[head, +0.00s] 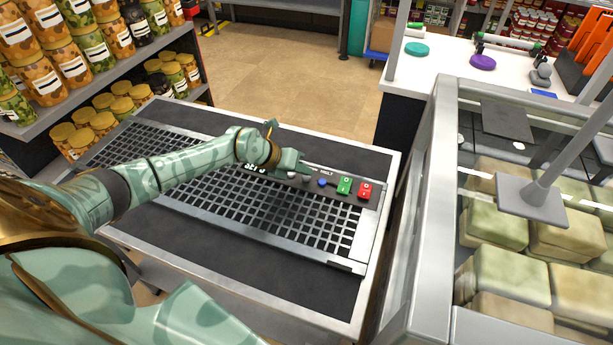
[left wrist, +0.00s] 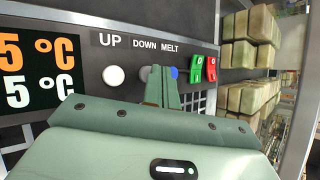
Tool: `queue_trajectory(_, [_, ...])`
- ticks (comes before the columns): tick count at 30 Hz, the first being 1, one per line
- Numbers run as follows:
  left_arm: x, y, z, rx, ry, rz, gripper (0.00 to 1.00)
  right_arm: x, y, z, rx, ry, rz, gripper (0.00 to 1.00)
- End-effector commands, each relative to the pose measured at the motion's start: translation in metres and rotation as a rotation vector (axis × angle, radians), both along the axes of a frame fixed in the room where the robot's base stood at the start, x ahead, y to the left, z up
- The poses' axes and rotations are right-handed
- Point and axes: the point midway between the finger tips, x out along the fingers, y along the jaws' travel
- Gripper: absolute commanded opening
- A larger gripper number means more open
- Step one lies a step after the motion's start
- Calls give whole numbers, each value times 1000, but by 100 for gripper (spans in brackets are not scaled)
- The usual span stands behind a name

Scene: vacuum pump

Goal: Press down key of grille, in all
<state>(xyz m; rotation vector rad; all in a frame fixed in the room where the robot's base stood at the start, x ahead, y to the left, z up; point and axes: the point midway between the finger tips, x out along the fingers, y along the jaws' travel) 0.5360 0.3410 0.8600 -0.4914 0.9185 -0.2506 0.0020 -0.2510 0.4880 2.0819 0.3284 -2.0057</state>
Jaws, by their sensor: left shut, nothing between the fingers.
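The grille (head: 235,200) is a grey panel with a dark lattice, lying on a low cabinet. Its control strip (head: 325,172) carries a row of keys. In the left wrist view the labels read UP, DOWN and MELT. The grey down key (left wrist: 145,73) sits under DOWN, partly hidden by my finger. The white up key (left wrist: 113,75) is to its left and the blue melt key (left wrist: 174,72) to its right. My left gripper (head: 302,163) is shut and empty, its tips (left wrist: 161,75) close over the down and melt keys. I cannot tell whether it touches either. My right gripper is out of view.
A green switch (head: 344,186) and a red switch (head: 364,191) stand right of the keys. A glass-sided case (head: 430,200) with stacked blocks stands close on the right. Shelves of jars (head: 90,60) stand at the left. The tiled floor (head: 270,70) behind is clear.

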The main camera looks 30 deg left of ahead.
Motion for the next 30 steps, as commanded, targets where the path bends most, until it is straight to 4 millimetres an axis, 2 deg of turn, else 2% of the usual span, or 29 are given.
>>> queue_trajectory(30, [0, 0, -8, -1, 1, 0, 0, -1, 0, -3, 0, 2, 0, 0])
